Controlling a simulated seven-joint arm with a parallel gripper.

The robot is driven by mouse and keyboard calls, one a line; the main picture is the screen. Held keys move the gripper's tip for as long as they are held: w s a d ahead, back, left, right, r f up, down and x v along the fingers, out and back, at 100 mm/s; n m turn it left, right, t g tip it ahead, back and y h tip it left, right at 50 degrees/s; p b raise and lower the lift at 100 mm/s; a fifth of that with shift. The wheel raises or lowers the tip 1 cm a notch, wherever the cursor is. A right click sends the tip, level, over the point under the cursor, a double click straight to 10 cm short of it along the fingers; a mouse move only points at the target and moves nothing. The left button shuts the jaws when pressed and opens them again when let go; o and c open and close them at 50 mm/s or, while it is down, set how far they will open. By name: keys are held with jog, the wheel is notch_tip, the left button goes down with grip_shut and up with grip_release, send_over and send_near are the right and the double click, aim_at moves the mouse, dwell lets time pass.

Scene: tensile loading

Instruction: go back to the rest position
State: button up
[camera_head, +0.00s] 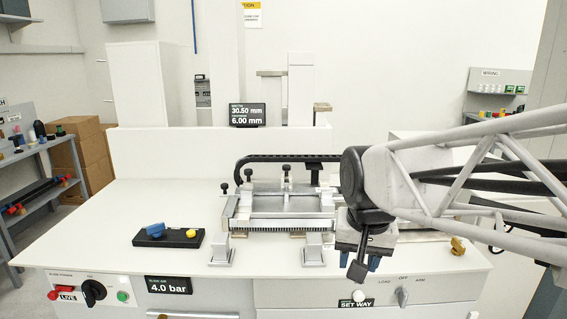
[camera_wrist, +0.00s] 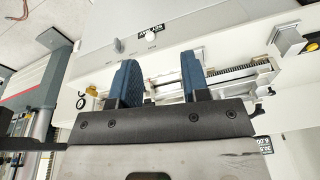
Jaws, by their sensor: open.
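My gripper (camera_head: 358,262) hangs at the front right of the white bench, in front of the right end of the loading fixture. In the wrist view its two blue fingers (camera_wrist: 160,82) stand apart with nothing between them, so it is open and empty. The fixture (camera_head: 285,207) is a metal frame with a toothed front edge and black knobs. It also shows in the wrist view (camera_wrist: 232,77), beyond the fingers. My arm hides the fixture's right end in the head view.
A black block with a blue knob (camera_head: 155,230) sits on the bench (camera_head: 80,225) at left. Two metal clamps (camera_head: 222,252) stand before the fixture. A small display (camera_head: 248,115) reads 30.50 mm and 6.00 mm. The front panel carries switches. The bench's left part is mostly clear.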

jog(key=s+d+f+n, duration=0.1)
jog(key=s+d+f, duration=0.1)
jog(key=s, duration=0.4)
jog(key=s+d+f, duration=0.3)
jog(key=s, duration=0.3)
jog(key=shift+f+n, duration=0.3)
jog(key=shift+n, duration=0.1)
jog(key=shift+c, duration=0.4)
